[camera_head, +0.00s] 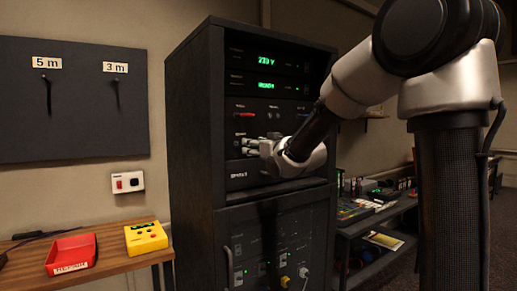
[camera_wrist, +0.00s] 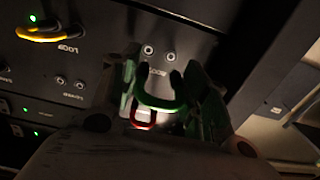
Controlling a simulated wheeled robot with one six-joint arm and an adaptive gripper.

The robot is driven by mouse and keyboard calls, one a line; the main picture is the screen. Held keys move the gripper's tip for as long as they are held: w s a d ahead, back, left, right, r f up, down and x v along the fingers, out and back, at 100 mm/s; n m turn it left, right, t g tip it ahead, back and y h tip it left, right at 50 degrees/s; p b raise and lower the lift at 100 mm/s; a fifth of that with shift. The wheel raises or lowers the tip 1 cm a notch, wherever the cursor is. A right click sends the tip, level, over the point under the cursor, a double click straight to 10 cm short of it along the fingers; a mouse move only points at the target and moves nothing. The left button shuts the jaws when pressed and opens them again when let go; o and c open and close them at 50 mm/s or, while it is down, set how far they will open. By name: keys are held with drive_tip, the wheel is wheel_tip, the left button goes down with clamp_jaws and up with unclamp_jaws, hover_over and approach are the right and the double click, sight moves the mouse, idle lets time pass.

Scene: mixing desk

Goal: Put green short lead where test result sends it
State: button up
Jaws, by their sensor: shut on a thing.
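My gripper (camera_head: 250,146) is at the front of the black rack, at its middle panels. In the wrist view the fingers (camera_wrist: 168,90) are shut on a green lead (camera_wrist: 160,104), whose curved loop shows between them. A red loop (camera_wrist: 143,121) shows just below the green one. Two sockets on the panel lie just beyond the lead; I cannot tell whether the lead touches them. The yellow tester (camera_head: 146,237) stands on the wooden bench; its display is too small to read. A red tray (camera_head: 71,254) with an unreadable front label is left of it.
A dark board (camera_head: 75,120) on the wall has hooks marked 5 m (camera_head: 48,92) and 3 m (camera_head: 117,92). The rack (camera_head: 193,150) stands between bench and arm. A yellow lead (camera_wrist: 40,36) is on the rack panel. A cluttered shelf (camera_head: 375,215) is at right.

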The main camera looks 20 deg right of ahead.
drive_tip(key=shift+x, duration=1.7)
drive_tip(key=shift+w, duration=0.15)
drive_tip(key=shift+x, duration=0.75)
drive_tip(key=shift+w+a, duration=0.2)
drive_tip(key=shift+w, duration=0.3)
idle(0.6)
drive_tip(key=o, duration=1.6)
drive_tip(key=shift+c, duration=0.2)
approach(241, 143)
drive_tip(key=v, duration=0.5)
drive_tip(key=shift+d, duration=0.1)
